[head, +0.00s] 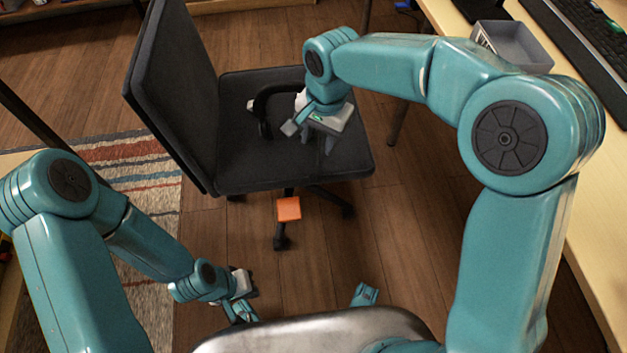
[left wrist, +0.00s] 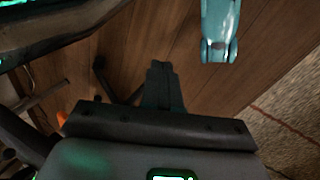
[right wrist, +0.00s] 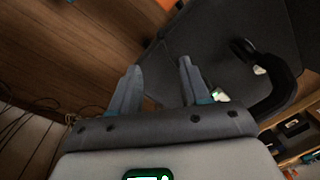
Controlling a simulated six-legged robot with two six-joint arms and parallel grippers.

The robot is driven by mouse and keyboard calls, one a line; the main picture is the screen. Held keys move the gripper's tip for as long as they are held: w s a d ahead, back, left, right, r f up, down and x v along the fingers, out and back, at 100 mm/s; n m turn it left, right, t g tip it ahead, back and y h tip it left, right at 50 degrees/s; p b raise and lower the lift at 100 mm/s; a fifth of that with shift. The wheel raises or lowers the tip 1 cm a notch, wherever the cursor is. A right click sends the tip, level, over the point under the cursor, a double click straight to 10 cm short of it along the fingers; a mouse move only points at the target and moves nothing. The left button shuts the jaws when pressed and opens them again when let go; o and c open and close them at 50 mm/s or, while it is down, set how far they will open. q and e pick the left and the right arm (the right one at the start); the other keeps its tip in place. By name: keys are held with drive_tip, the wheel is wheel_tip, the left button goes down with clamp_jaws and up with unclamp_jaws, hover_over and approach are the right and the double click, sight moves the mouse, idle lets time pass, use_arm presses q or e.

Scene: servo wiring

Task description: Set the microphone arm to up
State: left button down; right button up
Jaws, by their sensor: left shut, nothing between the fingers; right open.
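I cannot make out a microphone arm in any view. My right gripper (head: 320,142) hangs over the seat of a dark office chair (head: 240,150), pointing down, near the chair's armrest (head: 266,108). Its two fingers stand apart with nothing between them in the right wrist view (right wrist: 158,75), where the black armrest (right wrist: 280,85) curves at the right. My left gripper (head: 243,310) is low at the lower left of the head view, beside my body. Its fingers are together and empty in the left wrist view (left wrist: 161,75), above the wood floor.
A desk (head: 590,215) runs along the right, with a grey open bin (head: 515,45) and a black keyboard (head: 575,40). An orange square (head: 289,209) shows by the chair's base. A striped rug (head: 140,200) lies at left. Wood floor (head: 420,220) is clear between chair and desk.

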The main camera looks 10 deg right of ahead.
sight(313, 177)
drive_tip(key=f+b, duration=0.2)
drive_tip(key=f, duration=0.3)
drive_tip(key=f+b, duration=0.1)
drive_tip(key=f, duration=0.4)
drive_tip(key=w+a+f+b, duration=0.1)
drive_tip(key=f+b, duration=0.1)
drive_tip(key=f, duration=0.3)
drive_tip(key=shift+f+b, duration=0.3)
drive_tip(key=shift+f, duration=0.05)
clamp_jaws()
drive_tip(key=shift+r, duration=0.1)
